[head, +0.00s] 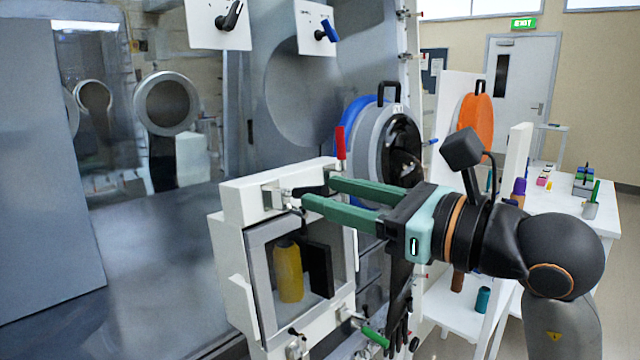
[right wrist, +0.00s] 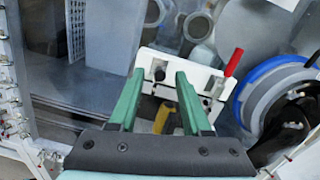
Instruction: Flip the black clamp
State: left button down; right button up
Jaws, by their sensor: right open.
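The black clamp (head: 283,197) is at the top left of the front of a small white box, with a metal base and a dark handle partly hidden by my fingers. In the right wrist view the black clamp (right wrist: 159,70) shows between the fingertips. My right gripper (head: 319,196) has green fingers, open and apart, reaching in from the right to the clamp. In the right wrist view the gripper (right wrist: 159,76) holds nothing I can see; contact with the clamp cannot be told. My left gripper is not in view.
The white box (head: 229,250) has a window with a yellow bottle (head: 288,270) behind it. A red-handled clamp (head: 340,146) stands upright at its top right; a green handle (head: 375,337) is below. Another black-handled clamp (head: 231,16) and a blue-handled one (head: 328,28) are above. A blue-rimmed port (head: 352,118) is behind.

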jog(key=shift+x, duration=1.35)
jog(key=shift+c, duration=0.4)
grip_shut()
